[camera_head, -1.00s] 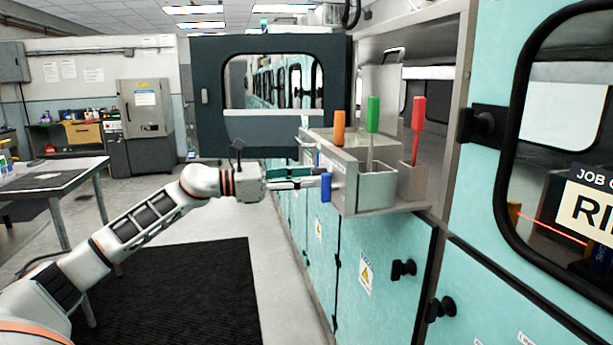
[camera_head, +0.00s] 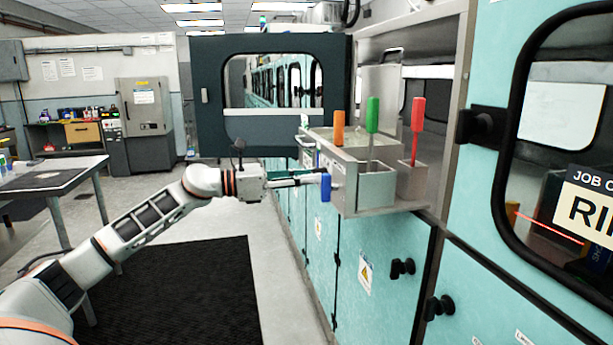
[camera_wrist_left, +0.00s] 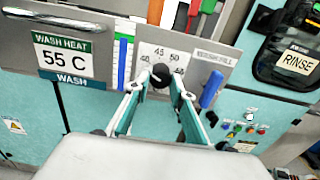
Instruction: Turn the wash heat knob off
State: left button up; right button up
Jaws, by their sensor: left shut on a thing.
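The wash heat knob (camera_wrist_left: 160,75) is a small dark knob on a pale dial plate with numbers around it, in the left wrist view. The plate's markings are partly covered by my fingers. My left gripper (camera_wrist_left: 162,82) has its fingertips at both sides of the knob and is shut on it. In the head view my left gripper (camera_head: 312,179) reaches the left end of the metal wash station (camera_head: 375,190), where the knob is hidden. To the left of the dial, a sign (camera_wrist_left: 65,57) reads WASH HEAT 55 C. My right gripper is not in view.
A blue handle (camera_head: 325,187) hangs close beside my left fingers. Orange (camera_head: 339,121), green (camera_head: 373,114) and red (camera_head: 418,113) handles stand up from the station. An open dark door (camera_head: 215,110) stands behind. The floor aisle is clear.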

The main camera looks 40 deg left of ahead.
pick_arm(q)
jog(key=shift+r+n+p, duration=0.15)
jog(key=shift+n+p, duration=3.85)
jog(key=shift+n, duration=1.6)
jog(key=o, duration=1.1)
jog(key=shift+o, duration=0.2)
jog(key=v, duration=1.2)
